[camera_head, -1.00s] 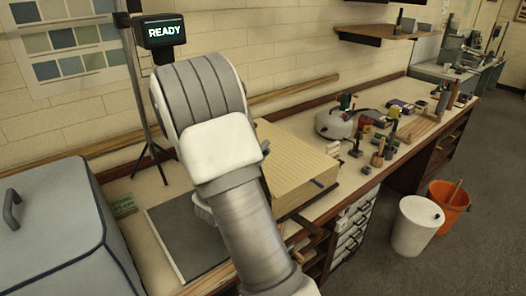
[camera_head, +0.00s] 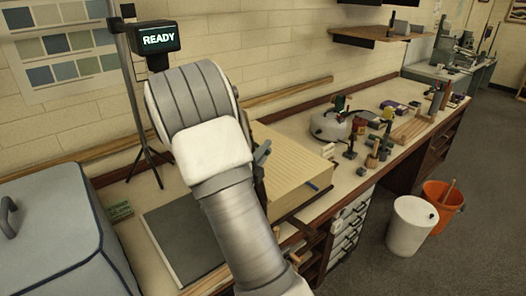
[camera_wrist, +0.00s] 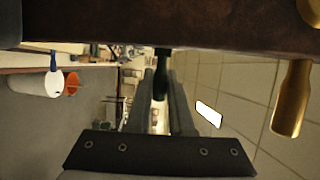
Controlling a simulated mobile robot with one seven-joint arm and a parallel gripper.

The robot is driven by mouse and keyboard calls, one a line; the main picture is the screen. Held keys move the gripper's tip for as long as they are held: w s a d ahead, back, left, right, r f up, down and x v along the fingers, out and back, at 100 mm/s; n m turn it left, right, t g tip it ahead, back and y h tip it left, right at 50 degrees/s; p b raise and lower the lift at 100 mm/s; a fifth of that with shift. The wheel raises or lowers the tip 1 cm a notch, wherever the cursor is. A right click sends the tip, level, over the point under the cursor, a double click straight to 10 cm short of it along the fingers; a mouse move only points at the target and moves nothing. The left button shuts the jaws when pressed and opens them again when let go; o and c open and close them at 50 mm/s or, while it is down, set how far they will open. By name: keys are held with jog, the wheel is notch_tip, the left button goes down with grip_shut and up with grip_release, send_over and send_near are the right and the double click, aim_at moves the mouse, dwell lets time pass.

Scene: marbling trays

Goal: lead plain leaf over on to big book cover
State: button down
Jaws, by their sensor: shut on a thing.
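The big book lies open on the bench, with its thick block of cream pages (camera_head: 297,166) on the right. A flat grey board, apparently its opened cover (camera_head: 172,237), is on the left. My arm hides the area between them and most of my gripper. In the wrist view my gripper (camera_wrist: 162,98) is shut on a dark green grip-like piece (camera_wrist: 162,76) against a brown panel (camera_wrist: 110,33). A dark upright strip (camera_head: 259,186) shows beside my arm. I cannot tell whether the panel or strip is the plain leaf.
A blue-grey box (camera_head: 62,240) stands at the left. A stand with a READY display (camera_head: 158,38) is behind my arm. Several small tools and a white pot (camera_head: 328,123) stand right of the book. White (camera_head: 411,224) and orange (camera_head: 442,203) buckets are on the floor.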

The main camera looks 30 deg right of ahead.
jog(key=c, duration=0.8)
grip_release()
jog(key=shift+a, duration=0.1)
jog(key=b+v, duration=0.2)
jog(key=v, duration=1.5)
jog(key=shift+s+a, duration=0.1)
jog(key=shift+s, duration=0.05)
jog(key=shift+s+r, duration=0.1)
